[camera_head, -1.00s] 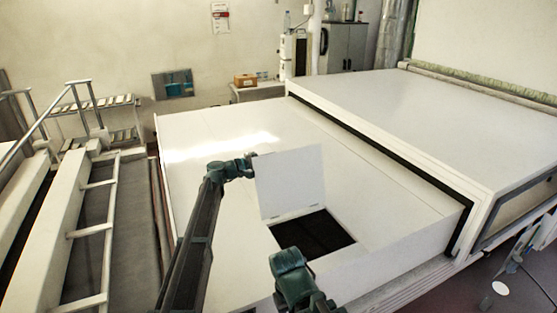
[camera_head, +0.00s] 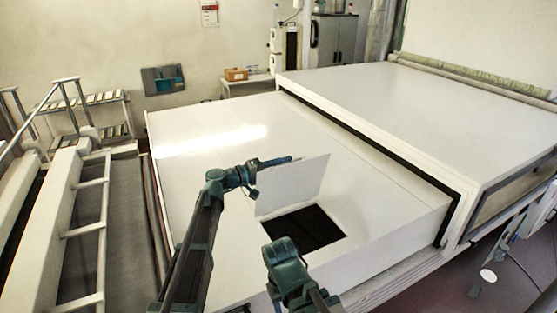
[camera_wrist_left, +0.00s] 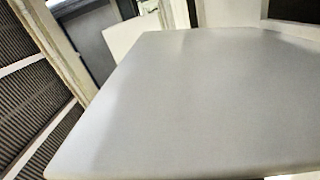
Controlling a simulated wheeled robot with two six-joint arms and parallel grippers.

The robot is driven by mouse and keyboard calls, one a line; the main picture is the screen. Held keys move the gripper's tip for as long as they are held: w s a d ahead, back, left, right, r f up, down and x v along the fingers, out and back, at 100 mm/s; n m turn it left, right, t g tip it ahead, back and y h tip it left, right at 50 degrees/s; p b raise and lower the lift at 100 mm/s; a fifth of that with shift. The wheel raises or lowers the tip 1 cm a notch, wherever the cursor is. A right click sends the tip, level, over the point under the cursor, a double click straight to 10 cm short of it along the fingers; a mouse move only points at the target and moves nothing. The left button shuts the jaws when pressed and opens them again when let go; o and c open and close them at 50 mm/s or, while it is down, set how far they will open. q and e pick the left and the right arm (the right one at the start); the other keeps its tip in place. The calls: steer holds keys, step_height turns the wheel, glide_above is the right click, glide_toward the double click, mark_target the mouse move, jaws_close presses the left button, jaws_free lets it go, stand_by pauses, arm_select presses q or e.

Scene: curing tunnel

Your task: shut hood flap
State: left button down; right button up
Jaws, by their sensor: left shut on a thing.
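The hood flap (camera_head: 290,190) is a thin white panel that stands raised, leaning a little toward the dark square opening (camera_head: 305,228) in the white hood top. Its hinged lower edge lies along the far side of the opening. My left gripper (camera_head: 290,160) is at the flap's upper edge, toward its left corner, and is shut on it; its fingertips are partly hard to make out. In the left wrist view a broad grey-white panel (camera_wrist_left: 180,100), likely the flap, fills most of the picture. My right arm shows in front of the opening, but its gripper is not visible.
The white hood top (camera_head: 200,150) is clear around the opening. A higher white tunnel section (camera_head: 400,100) stands to the right behind a dark gap. A railed walkway (camera_head: 90,220) is at the left. A cardboard box (camera_head: 236,74) sits at the back.

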arm_select(q)
steer(key=shift+s+d+f, duration=0.1)
steer(key=shift+s+d, duration=0.1)
steer(key=shift+s, duration=0.25)
steer(key=shift+s+d+f, duration=0.1)
steer(key=shift+s+d, duration=0.05)
steer(key=shift+s, duration=0.25)
steer(key=c, duration=0.7)
jaws_free()
steer(key=shift+r, duration=0.1)
steer(key=v, duration=1.4)
steer(key=shift+w, duration=0.1)
